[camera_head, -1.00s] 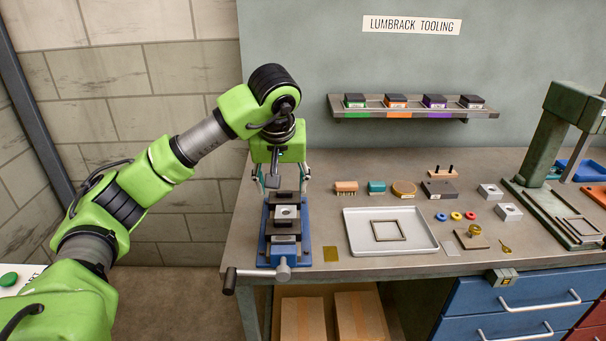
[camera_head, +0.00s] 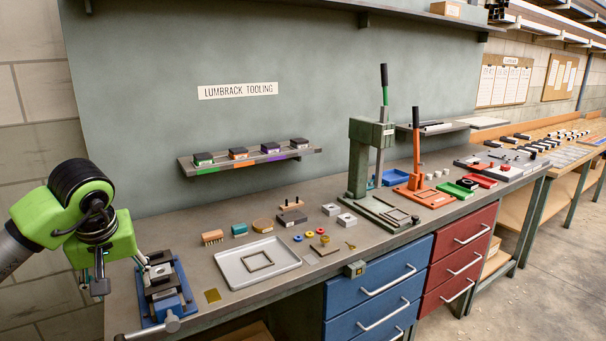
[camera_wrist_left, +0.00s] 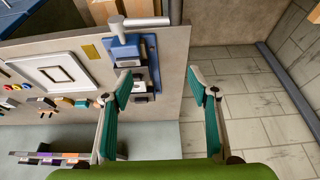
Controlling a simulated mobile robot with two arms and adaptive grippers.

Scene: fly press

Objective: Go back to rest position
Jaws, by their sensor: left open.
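My left gripper (camera_head: 112,268) is open and empty. It hangs at the left end of the bench, beside the blue vise (camera_head: 180,315) and partly over its left side in the picture. In the left wrist view the spread fingers (camera_wrist_left: 160,80) have the bench edge and floor between them; one fingertip overlaps the vise (camera_wrist_left: 151,50) in the picture. Whether it touches cannot be told. A light metal block (camera_head: 160,270) sits between the dark jaws of the vise. My right gripper is not in view.
A grey tray (camera_head: 236,275) with a square frame (camera_head: 257,261) lies right of the vise. A brass plate (camera_head: 212,296) lies between them. A green press (camera_head: 362,160) stands farther right. A shelf (camera_head: 250,161) with several dark-topped blocks hangs on the wall. Open floor lies left of the bench.

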